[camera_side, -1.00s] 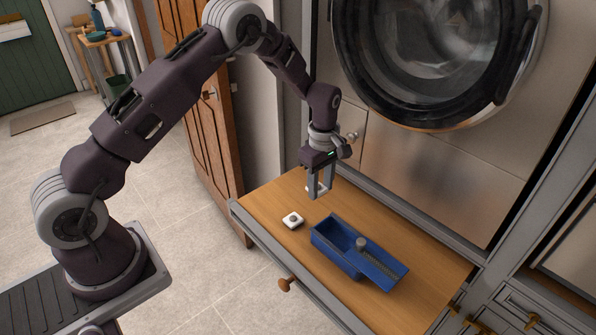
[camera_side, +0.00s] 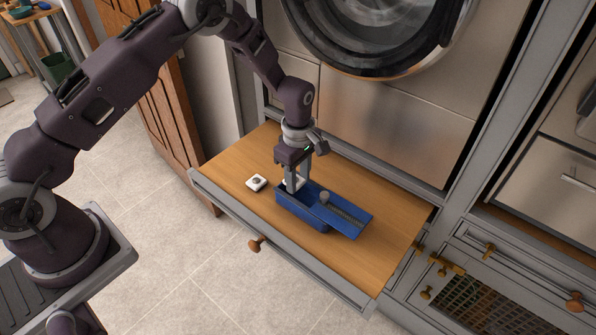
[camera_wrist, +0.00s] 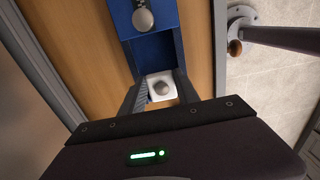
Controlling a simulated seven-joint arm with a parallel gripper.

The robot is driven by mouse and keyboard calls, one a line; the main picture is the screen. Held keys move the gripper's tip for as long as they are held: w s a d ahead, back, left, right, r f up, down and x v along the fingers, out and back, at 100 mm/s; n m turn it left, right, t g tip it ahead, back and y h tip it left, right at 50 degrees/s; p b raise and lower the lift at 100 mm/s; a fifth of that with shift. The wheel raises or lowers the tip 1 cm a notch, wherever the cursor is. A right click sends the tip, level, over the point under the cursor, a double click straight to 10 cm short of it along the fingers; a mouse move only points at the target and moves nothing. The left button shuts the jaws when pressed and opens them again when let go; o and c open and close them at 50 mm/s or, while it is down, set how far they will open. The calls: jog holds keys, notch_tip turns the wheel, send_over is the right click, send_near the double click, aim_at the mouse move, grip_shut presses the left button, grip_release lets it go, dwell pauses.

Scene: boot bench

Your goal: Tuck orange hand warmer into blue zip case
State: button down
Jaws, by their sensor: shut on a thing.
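The blue case (camera_side: 300,211) lies on the wooden surface, its lid (camera_side: 350,219) slid off to the right and its left compartment open. The lid carries a grey knob (camera_side: 325,197), which also shows in the wrist view (camera_wrist: 143,18). My gripper (camera_side: 291,187) points down at the case's left end. In the wrist view my gripper (camera_wrist: 161,92) is shut on a white square piece with a grey round top (camera_wrist: 161,86), beside the blue case (camera_wrist: 154,50). I cannot tell whether this piece is above the compartment or inside it. No orange thing shows.
A similar white piece with a grey top (camera_side: 257,183) lies on the wood left of the case. The pulled-out drawer (camera_side: 385,240) has bare wood to the right and a raised front edge. The metal appliance front (camera_side: 375,125) stands behind.

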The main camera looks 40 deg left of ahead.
dwell(0.4)
jog(key=shift+c, duration=1.6)
grip_release()
jog(key=shift+r, duration=3.45)
